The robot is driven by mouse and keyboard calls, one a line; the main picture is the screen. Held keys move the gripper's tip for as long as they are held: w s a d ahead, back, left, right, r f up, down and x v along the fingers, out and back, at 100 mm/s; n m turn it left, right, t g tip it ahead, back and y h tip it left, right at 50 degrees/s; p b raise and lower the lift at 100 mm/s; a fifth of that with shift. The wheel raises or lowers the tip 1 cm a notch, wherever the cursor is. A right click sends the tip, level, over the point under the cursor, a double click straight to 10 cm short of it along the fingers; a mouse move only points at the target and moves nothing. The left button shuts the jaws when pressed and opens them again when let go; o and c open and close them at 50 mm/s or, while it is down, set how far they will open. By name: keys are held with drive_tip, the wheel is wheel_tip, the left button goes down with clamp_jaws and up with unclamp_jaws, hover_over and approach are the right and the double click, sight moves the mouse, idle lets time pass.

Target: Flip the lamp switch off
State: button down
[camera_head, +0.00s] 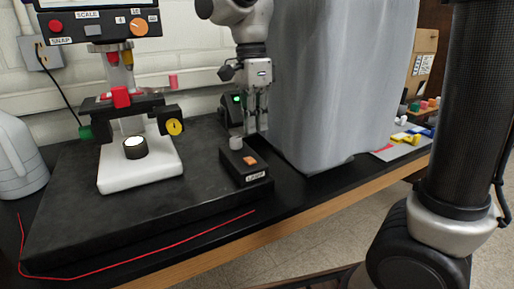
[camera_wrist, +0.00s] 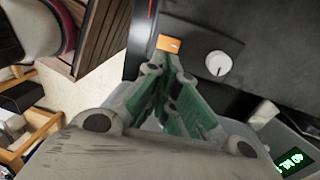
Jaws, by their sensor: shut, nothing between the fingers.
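The lamp switch box (camera_head: 239,166) is black, with a label on its front face, an orange rocker (camera_head: 250,160) and a pale round knob (camera_head: 236,143). It sits near the right edge of the dark slab. My gripper (camera_head: 256,132) points down above and behind the box in the head view, shut and empty. In the wrist view, the orange rocker (camera_wrist: 169,43) lies just beyond the fingertips (camera_wrist: 166,72), with the white knob (camera_wrist: 218,63) to its right. Touch between fingertips and box cannot be made out. A round stage light (camera_head: 134,142) looks bright white.
A large grey bin (camera_head: 325,85) stands close right of my gripper. A small device with a green display (camera_head: 232,107) is just left of it. The measuring stand (camera_head: 140,172) is further left. A red wire (camera_head: 150,255) runs along the slab's front.

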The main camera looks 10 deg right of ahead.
sight(258, 163)
drive_tip(key=f, duration=0.6)
drive_tip(key=shift+s+d+f, duration=0.1)
drive_tip(key=shift+s+f, duration=0.25)
drive_tip(key=shift+s, duration=0.05)
drive_tip(key=shift+s+f, duration=0.2)
drive_tip(key=shift+f, duration=0.15)
drive_tip(key=shift+w, duration=0.2)
drive_tip(key=shift+w+r, duration=0.1)
drive_tip(key=shift+w, duration=0.55)
